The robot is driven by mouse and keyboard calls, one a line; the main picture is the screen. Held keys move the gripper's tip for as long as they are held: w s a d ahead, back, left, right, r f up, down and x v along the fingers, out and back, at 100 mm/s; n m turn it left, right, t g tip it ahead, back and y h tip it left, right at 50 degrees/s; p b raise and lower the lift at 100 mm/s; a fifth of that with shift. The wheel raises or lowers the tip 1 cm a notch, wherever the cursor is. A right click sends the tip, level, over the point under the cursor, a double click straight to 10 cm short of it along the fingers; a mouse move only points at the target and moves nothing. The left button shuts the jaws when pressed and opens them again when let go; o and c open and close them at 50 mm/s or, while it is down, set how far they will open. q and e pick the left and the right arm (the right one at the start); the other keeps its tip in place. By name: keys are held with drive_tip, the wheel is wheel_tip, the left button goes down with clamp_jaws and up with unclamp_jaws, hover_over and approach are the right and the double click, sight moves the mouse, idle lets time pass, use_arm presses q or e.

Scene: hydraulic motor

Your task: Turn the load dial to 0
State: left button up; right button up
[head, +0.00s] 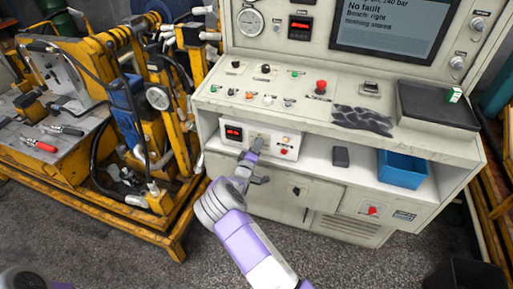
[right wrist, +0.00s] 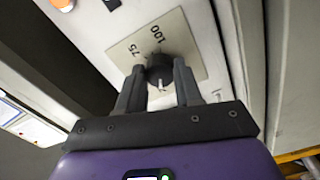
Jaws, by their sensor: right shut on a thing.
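The load dial is a dark knob (right wrist: 160,75) on a pale scale plate (right wrist: 183,38) in the right wrist view. The numbers 75 and 100 show on the plate; the rest of the scale is hidden by the knob and my fingers. A small white mark shows on the knob's near side, but I cannot tell which value it reads. My right gripper (right wrist: 160,84) is shut on the knob, one finger on each side. In the head view, my right gripper (head: 252,154) is at the white control box (head: 285,154) on the bench's shelf.
The box has a red display (head: 233,132) left of the dial and a red button (head: 284,151) to the right. The bench's switch ledge (head: 230,92) overhangs above. A dark block (head: 341,157) and a blue bin (head: 402,170) stand further right. A yellow machine (head: 110,170) stands left.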

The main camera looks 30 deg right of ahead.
drive_tip(key=n, duration=1.1)
drive_tip(key=shift+r+n, duration=0.1)
drive_tip(key=shift+n, duration=0.3)
idle(0.3)
drive_tip(key=o, duration=1)
drive_tip(key=shift+o, duration=0.2)
drive_tip(key=shift+a, duration=0.15)
drive_tip(key=p+v, duration=0.2)
drive_tip(key=v, duration=0.5)
drive_tip(key=shift+s, duration=0.2)
